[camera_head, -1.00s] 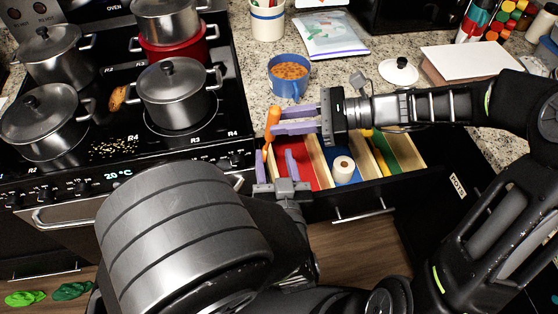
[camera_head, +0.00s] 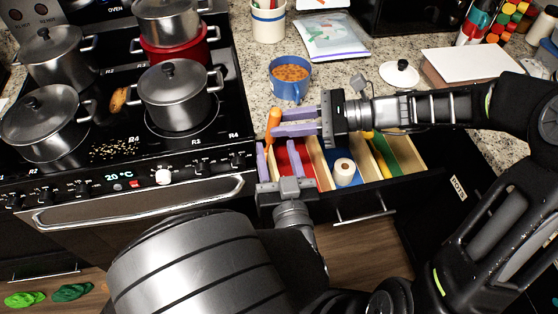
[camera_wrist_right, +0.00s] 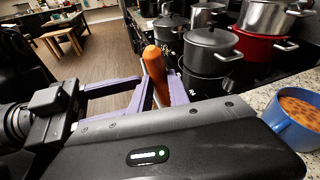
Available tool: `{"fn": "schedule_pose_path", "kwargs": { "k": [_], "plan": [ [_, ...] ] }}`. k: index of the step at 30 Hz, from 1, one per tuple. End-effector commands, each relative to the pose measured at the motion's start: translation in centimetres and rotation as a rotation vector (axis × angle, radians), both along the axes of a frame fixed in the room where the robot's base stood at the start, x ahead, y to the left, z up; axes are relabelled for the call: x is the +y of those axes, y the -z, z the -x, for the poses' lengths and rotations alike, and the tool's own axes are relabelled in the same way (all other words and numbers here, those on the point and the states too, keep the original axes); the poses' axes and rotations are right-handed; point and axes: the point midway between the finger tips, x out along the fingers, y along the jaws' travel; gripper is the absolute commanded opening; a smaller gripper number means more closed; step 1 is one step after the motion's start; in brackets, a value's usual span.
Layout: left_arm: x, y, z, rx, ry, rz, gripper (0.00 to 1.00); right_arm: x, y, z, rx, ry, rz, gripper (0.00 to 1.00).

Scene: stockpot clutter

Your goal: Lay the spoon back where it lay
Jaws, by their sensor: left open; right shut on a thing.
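An orange-handled utensil, apparently the spoon (camera_head: 272,121), stands roughly upright in my right gripper (camera_head: 296,121), which is shut on it. The wrist view also shows its orange handle (camera_wrist_right: 155,68) between the purple fingers; its lower end is hidden. My left gripper (camera_head: 280,164) is open and empty, fingers pointing away from me, just below the right one in the head view. It overlaps the left end of the open drawer (camera_head: 345,199). The drawer has a red compartment (camera_head: 288,155) at the left, a blue one (camera_head: 346,178), and yellow and green ones further right.
A white roll (camera_head: 343,169) stands in the blue compartment. A blue mug (camera_head: 287,90) of brown food stands on the counter behind the grippers. Several pots stand on the stove (camera_head: 112,150) at the left. A white lid (camera_head: 398,73) lies behind my right wrist.

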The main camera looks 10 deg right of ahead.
Motion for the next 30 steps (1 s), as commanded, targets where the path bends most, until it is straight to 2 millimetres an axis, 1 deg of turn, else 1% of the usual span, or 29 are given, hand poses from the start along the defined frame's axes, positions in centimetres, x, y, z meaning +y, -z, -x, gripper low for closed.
{"fn": "schedule_pose_path", "kwargs": {
  "k": [1, 9, 12, 15, 20, 27, 30],
  "plan": [
    [0.1, 0.0, -0.9, 0.000, -0.004, 0.000, 0.48, 0.0, 0.0, 0.0, 0.000, 0.000, 0.000, 0.00],
    [0.3, 0.0, -5.9, 0.000, -0.003, 0.001, 0.48, 0.0, 0.0, 0.0, 0.000, 0.000, 0.000, 0.00],
    [0.3, 0.0, -7.4, 0.000, -0.002, 0.000, 0.48, 0.0, 0.0, 0.0, 0.000, 0.000, 0.000, 0.00],
    [0.3, 0.0, -8.4, 0.001, -0.001, 0.000, 0.48, 0.0, 0.0, 0.0, 0.000, 0.000, 0.000, 0.00],
    [0.3, 0.0, -9.1, 0.000, 0.001, 0.000, 0.48, 0.0, 0.0, 0.0, 0.000, 0.000, 0.000, 0.00],
    [0.3, 0.0, -9.1, 0.000, 0.001, 0.000, 0.48, 0.0, 0.0, 0.0, 0.000, 0.000, 0.000, 0.00],
    [0.3, 0.0, -9.1, 0.000, 0.001, 0.000, 0.40, 0.0, 0.0, 0.0, 0.000, 0.000, 0.000, 0.00]
  ]
}}
